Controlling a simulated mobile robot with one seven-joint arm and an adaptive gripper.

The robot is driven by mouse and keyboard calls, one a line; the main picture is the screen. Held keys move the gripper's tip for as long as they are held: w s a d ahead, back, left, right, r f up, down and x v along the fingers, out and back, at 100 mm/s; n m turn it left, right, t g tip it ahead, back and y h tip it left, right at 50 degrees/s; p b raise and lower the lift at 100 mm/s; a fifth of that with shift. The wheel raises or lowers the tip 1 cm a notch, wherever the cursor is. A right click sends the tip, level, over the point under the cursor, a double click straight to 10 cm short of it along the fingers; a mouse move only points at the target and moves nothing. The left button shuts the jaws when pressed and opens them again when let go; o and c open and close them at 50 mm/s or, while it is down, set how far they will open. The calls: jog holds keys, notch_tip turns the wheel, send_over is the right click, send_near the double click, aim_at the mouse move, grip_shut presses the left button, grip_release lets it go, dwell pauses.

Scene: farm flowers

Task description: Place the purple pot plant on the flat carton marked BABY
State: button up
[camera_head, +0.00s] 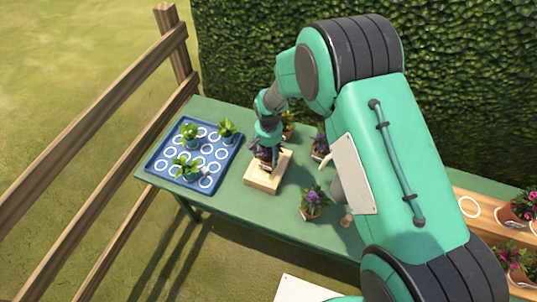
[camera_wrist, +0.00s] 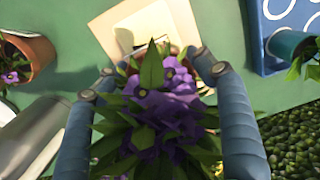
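The purple pot plant (camera_wrist: 165,110) is between my gripper's fingers, its purple flowers and green leaves facing the wrist camera. Its terracotta pot is mostly hidden behind the leaves. My gripper (camera_head: 265,158) points down, with its fingers (camera_wrist: 150,62) on both sides of the pot and apparently closed on it. The flat pale carton (camera_head: 262,183) lies on the green table directly below the gripper and also shows behind the plant in the wrist view (camera_wrist: 180,22). I cannot read its marking, and I cannot tell whether the pot touches it.
A blue tray (camera_head: 152,163) with white rings and several green plants is left of the carton. Another purple-flowered pot (camera_head: 314,203) stands to the right, with more pots behind. A wooden fence (camera_head: 100,100) and a hedge (camera_head: 240,60) border the table. Potted flowers (camera_head: 522,206) stand far right.

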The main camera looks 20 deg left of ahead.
jog(key=shift+o, duration=1.1)
notch_tip(320, 180, up, 12)
jog(key=p, duration=0.1)
jog(key=shift+r, duration=0.15)
dwell(0.5)
